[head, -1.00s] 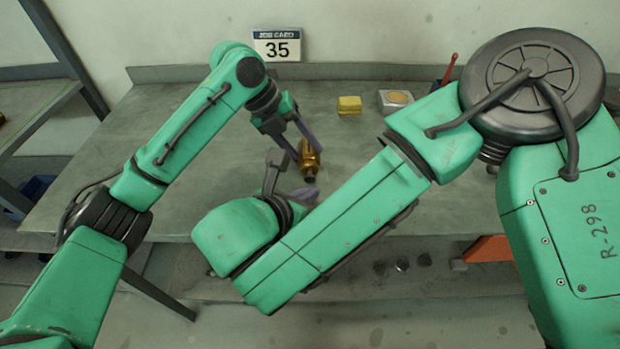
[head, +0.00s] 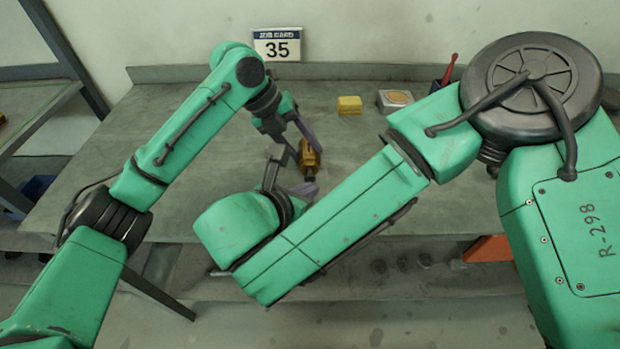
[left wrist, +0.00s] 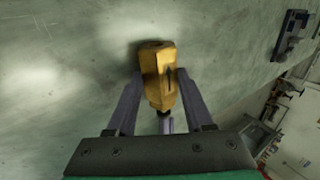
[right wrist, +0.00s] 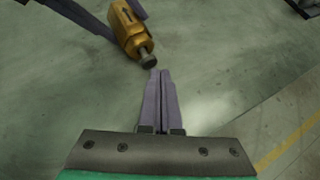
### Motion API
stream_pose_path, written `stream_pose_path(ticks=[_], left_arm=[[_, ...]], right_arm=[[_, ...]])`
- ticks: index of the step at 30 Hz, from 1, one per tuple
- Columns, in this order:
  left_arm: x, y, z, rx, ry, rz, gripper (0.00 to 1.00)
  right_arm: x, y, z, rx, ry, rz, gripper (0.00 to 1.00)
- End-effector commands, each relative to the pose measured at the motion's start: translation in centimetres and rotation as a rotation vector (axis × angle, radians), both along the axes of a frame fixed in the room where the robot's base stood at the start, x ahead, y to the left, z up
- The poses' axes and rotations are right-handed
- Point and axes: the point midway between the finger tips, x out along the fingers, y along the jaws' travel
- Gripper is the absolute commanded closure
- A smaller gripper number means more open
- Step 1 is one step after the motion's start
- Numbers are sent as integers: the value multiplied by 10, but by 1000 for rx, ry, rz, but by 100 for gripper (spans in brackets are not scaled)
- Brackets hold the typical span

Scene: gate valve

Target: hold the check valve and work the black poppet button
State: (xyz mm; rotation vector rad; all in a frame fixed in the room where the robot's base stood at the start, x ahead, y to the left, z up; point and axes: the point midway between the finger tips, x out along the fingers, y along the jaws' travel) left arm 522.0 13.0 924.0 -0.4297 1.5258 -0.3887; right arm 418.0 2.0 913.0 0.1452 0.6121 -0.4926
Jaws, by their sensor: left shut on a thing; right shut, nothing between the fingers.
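The check valve (head: 309,157) is a brass body held above the bench. My left gripper (head: 312,150) is shut on it, one finger on each side, as the left wrist view (left wrist: 158,75) shows. Its black poppet button (right wrist: 148,60) points toward my right gripper (right wrist: 158,73) in the right wrist view. The right gripper is shut and empty, its tips right at the button. I cannot tell whether they touch it. In the left wrist view the button (left wrist: 161,113) shows below the body, with the right fingertips beyond it. An arrow mark shows on the valve.
On the grey bench (head: 130,140) stand a yellow block (head: 349,105) and a pale box with a round tan top (head: 395,100). A red-handled tool (head: 449,70) is behind them. A job card reading 35 (head: 277,45) stands at the back. The bench's left side is clear.

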Motion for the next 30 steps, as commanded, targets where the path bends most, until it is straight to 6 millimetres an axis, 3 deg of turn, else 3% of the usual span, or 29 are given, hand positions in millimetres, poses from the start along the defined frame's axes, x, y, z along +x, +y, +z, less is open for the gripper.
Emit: stream_pose_path(ticks=[30], left_arm=[[0, 0, 1, -1, 0, -2, 100]], right_arm=[[13, 0, 0, 0, 0, -3, 100]])
